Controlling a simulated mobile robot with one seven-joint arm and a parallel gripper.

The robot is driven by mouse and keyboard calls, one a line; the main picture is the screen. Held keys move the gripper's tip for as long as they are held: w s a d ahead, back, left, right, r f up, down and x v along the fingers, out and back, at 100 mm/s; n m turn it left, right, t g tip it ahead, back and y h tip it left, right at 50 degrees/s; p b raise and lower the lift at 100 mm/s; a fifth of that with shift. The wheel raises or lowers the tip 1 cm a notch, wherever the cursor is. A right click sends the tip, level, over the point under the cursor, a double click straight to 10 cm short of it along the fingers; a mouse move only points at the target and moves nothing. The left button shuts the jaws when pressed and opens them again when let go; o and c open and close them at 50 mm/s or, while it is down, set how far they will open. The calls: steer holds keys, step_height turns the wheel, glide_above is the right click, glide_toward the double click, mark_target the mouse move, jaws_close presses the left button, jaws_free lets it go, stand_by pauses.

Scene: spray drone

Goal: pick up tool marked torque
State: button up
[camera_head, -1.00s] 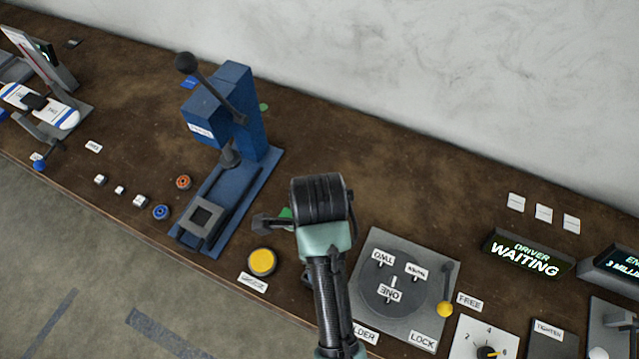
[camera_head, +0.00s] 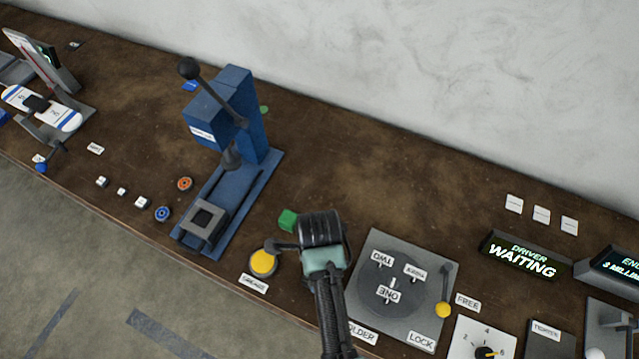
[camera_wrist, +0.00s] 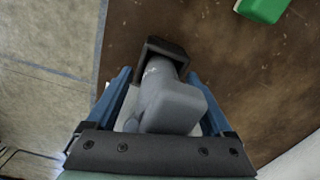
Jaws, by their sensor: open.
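In the wrist view a grey, rounded tool-like object (camera_wrist: 168,100) with a dark square end lies between the two blue fingers of my gripper (camera_wrist: 158,82). The fingers stand apart on either side of it; I cannot tell whether either touches it. No torque marking is legible on it. In the head view my wrist (camera_head: 322,240) hangs over the front of the bench, between a yellow round button (camera_head: 263,262) and the grey turntable plate (camera_head: 375,250). My fingers and the object between them are hidden there.
A green block (camera_head: 288,220) lies behind my wrist; it also shows in the wrist view (camera_wrist: 262,8). A blue lever press (camera_head: 240,130) stands to the left. A "DRIVER WAITING" display (camera_head: 525,256) stands to the right. The bench's front edge is close; its back middle is clear.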

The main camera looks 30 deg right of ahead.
steer(key=shift+c, duration=0.2)
jaws_close()
